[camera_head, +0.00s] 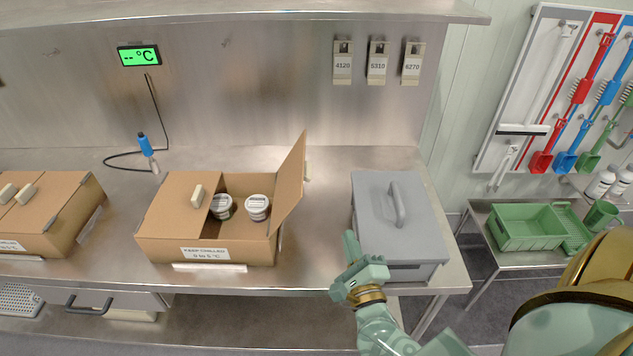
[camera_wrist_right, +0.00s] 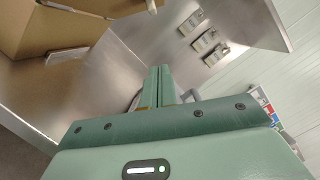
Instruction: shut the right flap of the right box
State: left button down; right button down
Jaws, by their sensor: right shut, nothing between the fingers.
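The right box (camera_head: 206,251) is an open brown carton on the steel bench in the head view. Its left flap (camera_head: 180,191) lies flat and shut, with a pale block on it. Its right flap (camera_head: 290,178) stands up, tilted outward to the right, and leaves the right half open. Two white-lidded tubs (camera_head: 257,207) show inside. My right gripper (camera_head: 351,243) is shut and empty, to the right of the box and flap, apart from both, in front of the grey case. In the right wrist view its fingers (camera_wrist_right: 158,86) are together, and part of the box (camera_wrist_right: 62,27) shows upper left.
A grey lidded case (camera_head: 412,244) with a handle stands right of the box, close to my right gripper. A closed brown box (camera_head: 62,218) sits at the left. A shelf (camera_head: 250,12) overhangs the back. Bare bench lies between box and case.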

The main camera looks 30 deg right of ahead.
aim_at(294, 183)
jog(key=a+r+p+x, duration=0.1)
jog(key=a+x, duration=0.2)
jog(key=x, duration=1.3)
jog(key=shift+w+r+p, duration=0.35)
jog(key=shift+w, duration=0.05)
jog(key=shift+a+r, duration=0.1)
